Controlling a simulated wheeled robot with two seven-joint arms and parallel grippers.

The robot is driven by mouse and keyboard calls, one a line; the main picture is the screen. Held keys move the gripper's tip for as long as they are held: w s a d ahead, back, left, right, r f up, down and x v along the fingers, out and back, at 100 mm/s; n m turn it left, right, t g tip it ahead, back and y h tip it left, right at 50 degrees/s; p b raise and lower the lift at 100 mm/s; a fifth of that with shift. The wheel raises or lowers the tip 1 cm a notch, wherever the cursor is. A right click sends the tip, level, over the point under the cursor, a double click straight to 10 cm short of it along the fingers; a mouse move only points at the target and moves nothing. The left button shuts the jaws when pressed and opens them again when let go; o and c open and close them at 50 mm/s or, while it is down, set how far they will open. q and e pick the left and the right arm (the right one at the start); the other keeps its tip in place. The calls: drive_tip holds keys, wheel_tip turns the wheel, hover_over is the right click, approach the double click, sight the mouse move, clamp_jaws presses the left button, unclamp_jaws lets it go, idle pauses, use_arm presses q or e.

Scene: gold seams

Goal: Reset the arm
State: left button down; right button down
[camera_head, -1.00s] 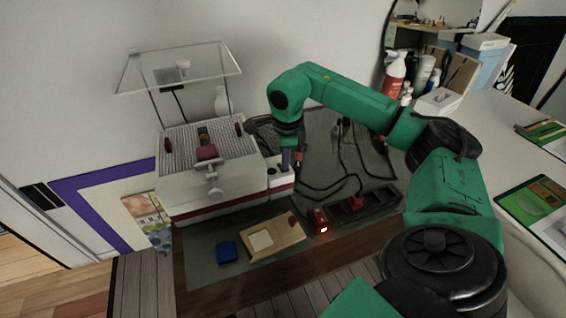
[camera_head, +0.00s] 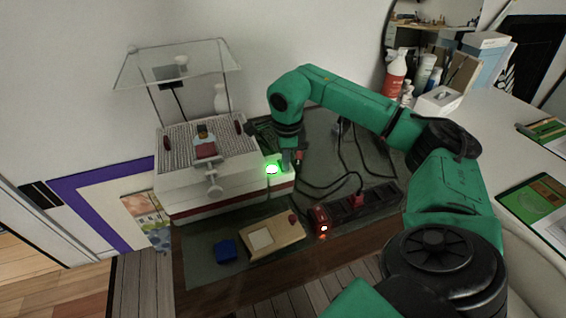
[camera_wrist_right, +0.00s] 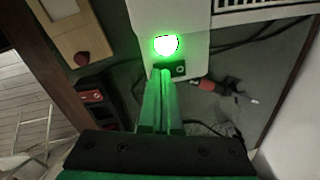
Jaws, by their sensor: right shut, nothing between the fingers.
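My right arm, green and black, reaches in from the right in the head view, with its gripper (camera_head: 287,160) pointing down beside the white machine (camera_head: 205,195). In the right wrist view the gripper (camera_wrist_right: 163,75) is shut and empty, its fingertips at a small black switch panel (camera_wrist_right: 178,70) on the machine. I cannot tell whether they touch it. A round lamp (camera_head: 272,169) on the machine glows green and also shows in the right wrist view (camera_wrist_right: 166,45). My left gripper is not in view.
A wooden board with a red knob (camera_head: 272,240), a blue block (camera_head: 225,251) and a power strip (camera_head: 358,205) with a lit red switch lie on the dark mat. Cables run behind my gripper. A clear panel (camera_head: 178,65) stands above the machine. Bottles (camera_head: 396,75) stand at the back right.

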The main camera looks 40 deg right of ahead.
drive_tip(key=shift+r+p, duration=0.5)
drive_tip(key=shift+r, duration=0.2)
